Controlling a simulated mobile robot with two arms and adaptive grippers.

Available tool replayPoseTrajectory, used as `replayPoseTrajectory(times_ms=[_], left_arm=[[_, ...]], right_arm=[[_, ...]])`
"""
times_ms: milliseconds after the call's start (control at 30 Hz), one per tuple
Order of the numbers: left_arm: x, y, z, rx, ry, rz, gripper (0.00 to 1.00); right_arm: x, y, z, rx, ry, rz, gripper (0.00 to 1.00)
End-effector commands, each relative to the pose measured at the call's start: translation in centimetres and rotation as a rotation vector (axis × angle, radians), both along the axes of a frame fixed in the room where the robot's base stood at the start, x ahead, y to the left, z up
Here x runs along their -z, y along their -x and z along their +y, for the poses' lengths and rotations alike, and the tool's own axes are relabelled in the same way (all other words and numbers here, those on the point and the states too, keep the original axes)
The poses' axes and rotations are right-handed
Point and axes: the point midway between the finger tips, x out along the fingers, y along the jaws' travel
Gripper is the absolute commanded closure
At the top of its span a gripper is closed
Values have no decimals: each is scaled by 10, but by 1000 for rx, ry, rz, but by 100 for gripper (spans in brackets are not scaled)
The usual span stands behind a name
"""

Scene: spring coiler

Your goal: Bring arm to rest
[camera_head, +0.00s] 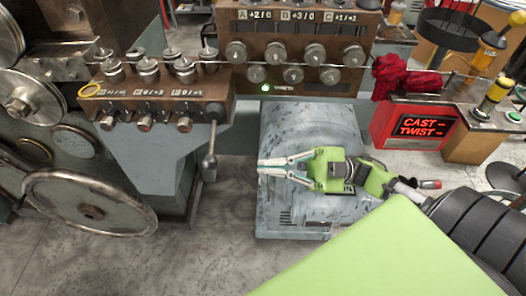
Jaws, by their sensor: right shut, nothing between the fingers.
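My right gripper (261,167) is bright green with grey metal fingers. It reaches in from the right and points left, in front of the grey scuffed machine base (290,215). Its fingers are shut with nothing between them. I cannot tell whether the gripper touches the base behind it. My left gripper is not in view.
A control lever (210,163) hangs left of the gripper, below the roller unit (165,88). A large handwheel (90,203) is at lower left. A red CAST TWIST display (420,128) and red cloth (397,77) are at right. Bare floor shows at bottom left.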

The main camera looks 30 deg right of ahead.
Motion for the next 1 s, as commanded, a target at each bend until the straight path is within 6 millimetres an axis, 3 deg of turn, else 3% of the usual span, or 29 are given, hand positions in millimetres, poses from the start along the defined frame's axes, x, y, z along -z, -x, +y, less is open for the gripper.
replayPoseTrajectory(times_ms=[333, 567, 800, 1000], left_arm=[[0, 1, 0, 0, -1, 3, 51], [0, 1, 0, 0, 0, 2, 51], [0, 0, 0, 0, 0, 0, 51], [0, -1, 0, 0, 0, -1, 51]], right_arm=[[0, -9, 4, 46, -9, 15, 100], [13, -67, 11, 336, -35, 140, 100], [47, -119, -1, 672, -27, 362, 100], [90, -133, -17, 894, 14, 580, 100]])
